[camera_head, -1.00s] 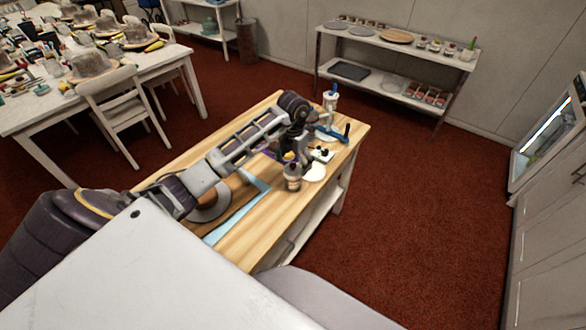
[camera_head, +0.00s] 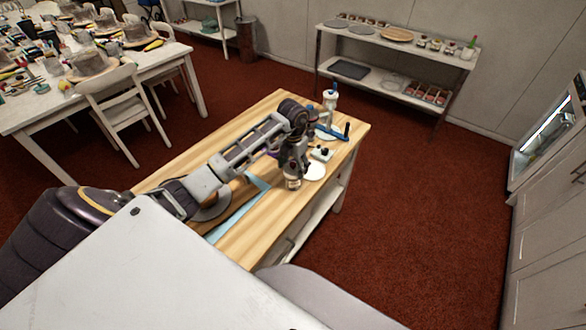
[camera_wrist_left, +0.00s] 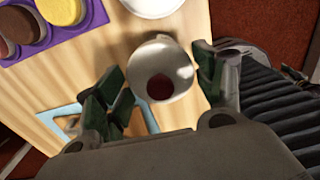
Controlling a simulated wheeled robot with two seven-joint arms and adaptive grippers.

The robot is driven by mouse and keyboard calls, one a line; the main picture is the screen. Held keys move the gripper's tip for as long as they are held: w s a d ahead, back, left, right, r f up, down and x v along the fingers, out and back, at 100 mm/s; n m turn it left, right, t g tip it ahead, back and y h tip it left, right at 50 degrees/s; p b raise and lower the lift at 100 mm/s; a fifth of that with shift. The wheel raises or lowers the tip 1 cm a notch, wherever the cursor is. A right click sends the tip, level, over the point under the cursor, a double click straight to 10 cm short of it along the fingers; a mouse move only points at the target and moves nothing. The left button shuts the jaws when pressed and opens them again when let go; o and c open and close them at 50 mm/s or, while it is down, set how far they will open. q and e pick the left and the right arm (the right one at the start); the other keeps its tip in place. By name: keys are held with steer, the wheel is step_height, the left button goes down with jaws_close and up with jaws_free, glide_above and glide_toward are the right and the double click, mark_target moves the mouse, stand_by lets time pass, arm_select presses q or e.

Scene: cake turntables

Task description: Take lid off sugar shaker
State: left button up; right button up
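The sugar shaker (camera_head: 293,184) stands at the near right edge of the wooden table, seen as a small whitish and brown jar below my left gripper (camera_head: 293,169). In the left wrist view the shaker (camera_wrist_left: 160,52) appears to be the white rounded thing with a dark red circle facing the camera. The left gripper's dark green fingers (camera_wrist_left: 160,72) are spread on either side of it, with a visible gap on the left and the right finger very close. Whether anything touches is unclear. The lid cannot be told apart. My right gripper is out of view.
The wooden table (camera_head: 262,228) also holds a light-blue strip (camera_head: 240,212), a white disc (camera_head: 315,171), a blue-handled tool (camera_head: 335,134) and a white bottle (camera_head: 330,97). A purple tray with coloured rounds (camera_wrist_left: 45,35) lies near the gripper. Red floor to the right is clear.

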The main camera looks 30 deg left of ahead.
mark_target(294, 163)
arm_select(q)
steer(key=shift+c, duration=0.9)
steer(key=shift+r, duration=0.15)
steer(key=shift+r+b, duration=0.65)
steer(key=shift+r, duration=4.2)
steer(key=shift+d, duration=0.1)
